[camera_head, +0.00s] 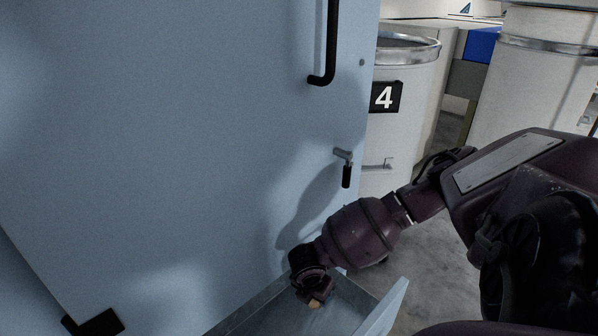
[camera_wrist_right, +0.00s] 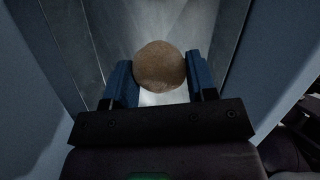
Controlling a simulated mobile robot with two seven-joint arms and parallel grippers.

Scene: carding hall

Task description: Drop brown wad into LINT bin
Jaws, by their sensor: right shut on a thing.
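The brown wad (camera_wrist_right: 160,67) is round and sits between the two blue fingers of my right gripper (camera_wrist_right: 160,82) in the right wrist view. The gripper is shut on it. In the head view my right gripper (camera_head: 316,296) reaches down over an open grey metal tray or drawer (camera_head: 345,303) at the foot of the blue panel. A smooth metal floor lies below the wad in the wrist view. No LINT label is readable in either view. My left gripper is not in view.
A large light-blue door or panel (camera_head: 170,130) with a black handle (camera_head: 328,45) and a small latch (camera_head: 345,168) fills the left. A white drum marked 4 (camera_head: 405,130) stands behind it, another drum (camera_head: 545,85) to the right. Grey floor shows between.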

